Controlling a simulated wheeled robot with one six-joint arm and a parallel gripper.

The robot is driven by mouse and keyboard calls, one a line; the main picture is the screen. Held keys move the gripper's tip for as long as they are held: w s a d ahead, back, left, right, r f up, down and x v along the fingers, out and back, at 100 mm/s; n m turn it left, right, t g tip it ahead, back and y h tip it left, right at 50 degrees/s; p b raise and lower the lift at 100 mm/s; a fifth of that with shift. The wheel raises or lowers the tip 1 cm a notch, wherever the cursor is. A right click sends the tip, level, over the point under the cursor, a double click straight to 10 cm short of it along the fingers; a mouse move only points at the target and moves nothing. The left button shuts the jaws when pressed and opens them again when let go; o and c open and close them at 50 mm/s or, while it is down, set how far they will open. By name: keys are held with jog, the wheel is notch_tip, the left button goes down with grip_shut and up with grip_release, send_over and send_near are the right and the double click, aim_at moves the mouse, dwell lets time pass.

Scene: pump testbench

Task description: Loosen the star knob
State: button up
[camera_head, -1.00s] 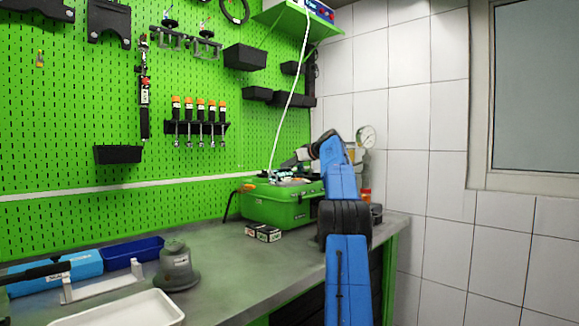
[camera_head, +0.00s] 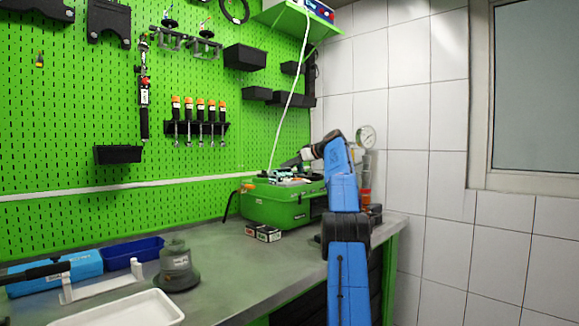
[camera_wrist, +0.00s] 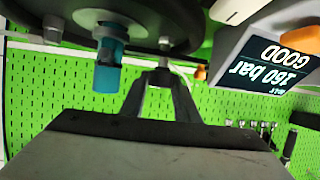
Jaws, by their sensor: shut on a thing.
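The green test case (camera_head: 275,208) stands open on the bench beside the tiled wall in the head view. My gripper (camera_head: 292,165) is over its top at the back, small and partly hidden there. In the wrist view my gripper (camera_wrist: 165,72) has its dark fingers close together, shut at the underside of a dark round part. The star knob is at the fingertips and mostly hidden by them, so its shape cannot be made out. A teal fitting (camera_wrist: 108,68) is left of the fingers.
Small boxes (camera_head: 263,232) lie in front of the case. A grey-green bell-shaped part (camera_head: 176,268), a blue bin (camera_head: 133,252) and a white tray (camera_head: 130,309) are at the left. The bench middle is clear.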

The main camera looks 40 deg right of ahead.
jog(key=o, duration=1)
jog(key=shift+o, duration=0.2)
jog(key=v, duration=1.7)
jog(key=shift+s, duration=0.2)
